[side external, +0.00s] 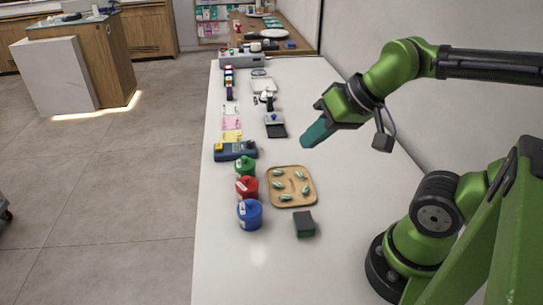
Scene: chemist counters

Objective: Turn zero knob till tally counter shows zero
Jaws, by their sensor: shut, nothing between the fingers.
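My gripper (314,135) is shut and empty. Its teal fingers point down and to the left, above the white counter and to the right of the small items. A small silver and dark item (266,98) lies left of my gripper and farther back; it may be the tally counter, but it is too small to make out a knob or digits. A dark flat device with a pale top and a blue spot (274,123) lies nearer to my gripper. No number can be read, and I cannot tell which part is the zero knob. My gripper touches none of these.
A wooden tray (270,201) holds several green capsule-like pieces. Green (245,167), red (247,189) and blue (249,215) jars stand left of it. A dark block (304,224) sits in front. A blue device (236,151) lies near the left edge.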

